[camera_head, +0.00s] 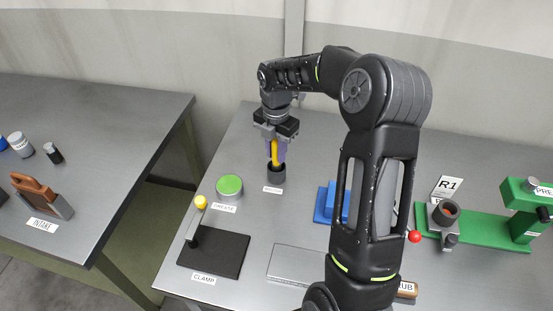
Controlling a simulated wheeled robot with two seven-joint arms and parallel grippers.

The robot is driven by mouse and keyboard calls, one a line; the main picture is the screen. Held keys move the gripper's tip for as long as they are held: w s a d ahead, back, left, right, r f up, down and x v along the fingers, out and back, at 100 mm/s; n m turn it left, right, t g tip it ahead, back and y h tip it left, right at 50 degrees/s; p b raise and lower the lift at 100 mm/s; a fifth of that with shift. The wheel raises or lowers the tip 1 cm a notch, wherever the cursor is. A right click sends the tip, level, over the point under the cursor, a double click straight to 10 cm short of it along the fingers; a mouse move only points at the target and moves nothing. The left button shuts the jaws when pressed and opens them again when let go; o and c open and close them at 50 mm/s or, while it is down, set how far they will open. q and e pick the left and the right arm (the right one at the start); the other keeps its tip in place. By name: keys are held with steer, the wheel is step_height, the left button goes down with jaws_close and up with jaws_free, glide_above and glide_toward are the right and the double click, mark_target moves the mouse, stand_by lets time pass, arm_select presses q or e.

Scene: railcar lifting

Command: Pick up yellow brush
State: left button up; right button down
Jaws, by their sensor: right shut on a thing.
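The yellow brush (274,152) stands upright, with its yellow handle between the fingers of my right gripper (275,150). My right gripper is shut on it from above. The lower end of the brush is at or inside a small dark cup (276,173) on the grey table, so its tip is hidden. I cannot tell whether the brush has lifted off the cup's bottom. My left gripper is not in view.
Near the cup are a green-topped grease tin (230,186) and a black clamp base (214,253) with a yellow knob. A blue block (333,203) and green press (480,232) stand to the right. A separate table (90,130) lies left across a gap.

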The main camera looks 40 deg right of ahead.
step_height(320, 180, up, 10)
steer(key=shift+r, duration=0.1)
stand_by(0.6)
stand_by(2.1)
